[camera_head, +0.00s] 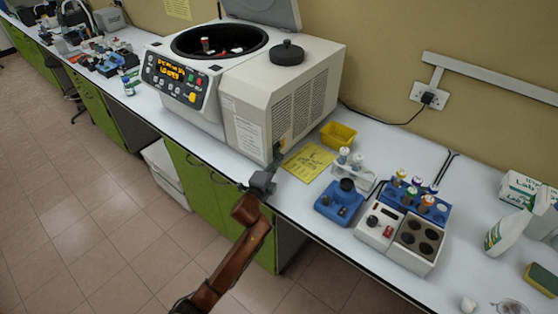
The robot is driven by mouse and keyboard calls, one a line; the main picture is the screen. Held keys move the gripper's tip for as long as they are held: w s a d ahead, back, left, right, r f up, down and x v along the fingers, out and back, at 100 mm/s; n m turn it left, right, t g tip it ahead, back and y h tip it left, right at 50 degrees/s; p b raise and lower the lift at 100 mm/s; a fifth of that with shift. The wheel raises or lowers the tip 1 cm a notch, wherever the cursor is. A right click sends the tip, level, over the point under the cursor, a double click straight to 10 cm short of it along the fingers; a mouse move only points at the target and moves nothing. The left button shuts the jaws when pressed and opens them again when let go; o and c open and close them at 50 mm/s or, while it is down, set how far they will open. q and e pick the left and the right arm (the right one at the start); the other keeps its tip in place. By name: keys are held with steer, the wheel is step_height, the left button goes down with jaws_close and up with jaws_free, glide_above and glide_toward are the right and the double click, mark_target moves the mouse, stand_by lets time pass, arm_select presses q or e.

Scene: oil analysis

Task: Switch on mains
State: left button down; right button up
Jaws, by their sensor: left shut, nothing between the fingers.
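The white centrifuge (240,80) stands on the bench with its lid (265,10) open. Its front panel display (170,68) is lit with yellow text. A wall socket (432,93) at the right holds a black plug, and a cable runs from it toward the centrifuge. A small yellow-orange patch (283,143) shows low on the centrifuge's right side; I cannot tell if it is a switch. My left gripper (277,153) is shut and empty, with its tip close to this patch. I cannot tell if they touch. My right gripper is out of view.
A yellow notice (309,162) and yellow tray (338,135) lie right of the centrifuge. Green cupboards (210,195) are below the bench.

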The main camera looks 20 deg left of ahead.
arm_select(q)
steer(key=shift+a, duration=0.1)
steer(key=shift+s+d, duration=0.1)
steer(key=shift+d, duration=0.25)
steer(key=d, duration=0.1)
steer(key=s+d, duration=0.1)
steer(key=shift+d+f, duration=0.2)
steer(key=shift+d, duration=0.2)
steer(key=s, duration=0.3)
steer(key=s+p, duration=0.1)
steer(key=s, duration=0.2)
steer(key=s+p, duration=0.1)
steer(key=s, duration=0.3)
steer(key=shift+s+a+f, duration=0.1)
steer(key=shift+a+f, duration=0.05)
steer(key=shift+a, duration=0.2)
